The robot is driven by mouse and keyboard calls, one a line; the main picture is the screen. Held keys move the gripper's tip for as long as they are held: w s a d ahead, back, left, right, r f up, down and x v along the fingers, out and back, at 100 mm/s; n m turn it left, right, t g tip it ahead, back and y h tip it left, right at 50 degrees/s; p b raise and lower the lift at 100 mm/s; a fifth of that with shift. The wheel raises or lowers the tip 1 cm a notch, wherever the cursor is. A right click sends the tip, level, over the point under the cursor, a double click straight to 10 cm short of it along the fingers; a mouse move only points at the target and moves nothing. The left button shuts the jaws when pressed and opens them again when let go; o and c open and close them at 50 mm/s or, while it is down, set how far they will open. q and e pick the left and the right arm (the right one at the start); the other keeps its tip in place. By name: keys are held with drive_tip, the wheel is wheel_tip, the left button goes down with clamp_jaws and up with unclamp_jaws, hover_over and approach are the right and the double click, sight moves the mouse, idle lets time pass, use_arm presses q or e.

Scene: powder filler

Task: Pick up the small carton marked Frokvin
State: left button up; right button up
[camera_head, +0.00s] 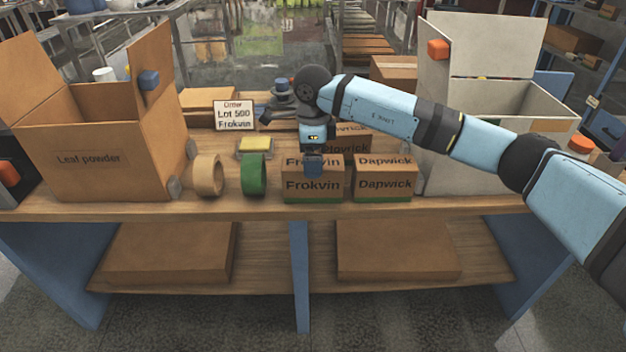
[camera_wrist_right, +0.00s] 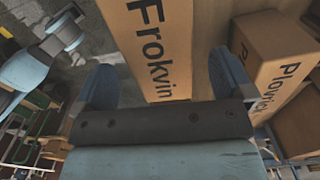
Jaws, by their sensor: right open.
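The small carton marked Frokvin (camera_head: 315,187) is a brown box with a green strip at its base, standing near the table's front edge. My right gripper (camera_head: 313,168) points down over it and hides part of its top and label. In the right wrist view the Frokvin carton (camera_wrist_right: 152,40) lies between the two spread blue fingers of the open right gripper (camera_wrist_right: 161,68). I cannot tell whether either finger touches it. My left gripper is not in view.
The Dapwick carton (camera_head: 385,184) stands close to the right of Frokvin, and a Plovrick carton (camera_head: 350,146) behind. Green tape (camera_head: 254,174) and brown tape (camera_head: 207,175) stand left. A Leaf powder box (camera_head: 90,160) and a white box (camera_head: 520,115) flank the table (camera_head: 470,203).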

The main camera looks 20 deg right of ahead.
wheel_tip(320, 180, down, 5)
drive_tip(key=shift+f+b, duration=0.1)
drive_tip(key=shift+b, duration=0.25)
drive_tip(key=c, duration=1.3)
